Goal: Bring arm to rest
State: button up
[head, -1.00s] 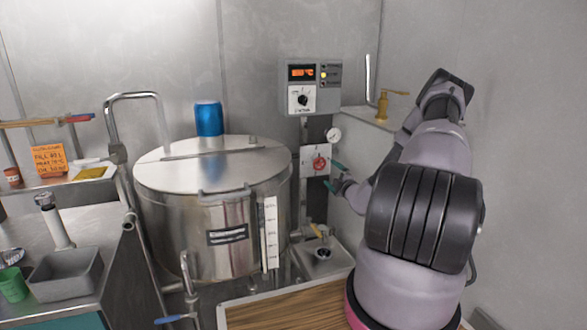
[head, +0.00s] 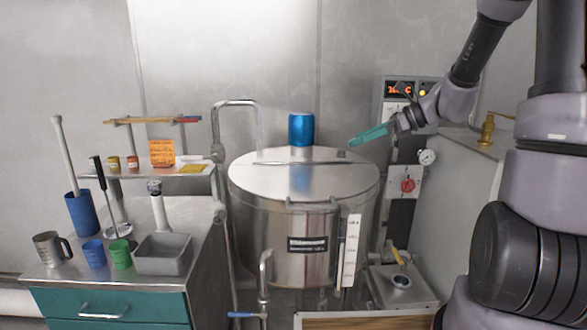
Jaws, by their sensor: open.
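My gripper (head: 368,136) is at the right of the head view, with teal fingers pointing left. It appears in front of the wall, just above the right edge of the steel kettle's lid in the picture. I see nothing between its fingers. The gap between them is hard to make out from this side. My arm is raised and bent, and it fills the right side of the view. It partly hides the control box (head: 391,92) with its lit display.
A large steel kettle (head: 262,222) with a blue cylinder (head: 301,130) on its lid stands in the middle. A counter (head: 70,277) with cups, a grey bin (head: 163,254) and a shelf is at left. A red-knob panel (head: 405,182) and a brass dispenser (head: 487,130) are at right.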

jog(key=s+d+r+n+t+h, duration=0.1)
jog(key=s+d+r+n+h, duration=0.1)
jog(key=s+n, duration=0.4)
jog(key=s+d+r+n+t+h, duration=0.1)
jog(key=s+r+n+h, duration=0.3)
jog(key=s, duration=0.4)
jog(key=s+d+r+n+t+h, duration=0.1)
jog(key=s+d+r+n+h, duration=0.2)
jog(key=s+n, duration=0.4)
jog(key=shift+s+d+r+n+h, duration=0.2)
jog(key=shift+r+n+h, duration=0.1)
jog(key=shift+r+n, duration=0.6)
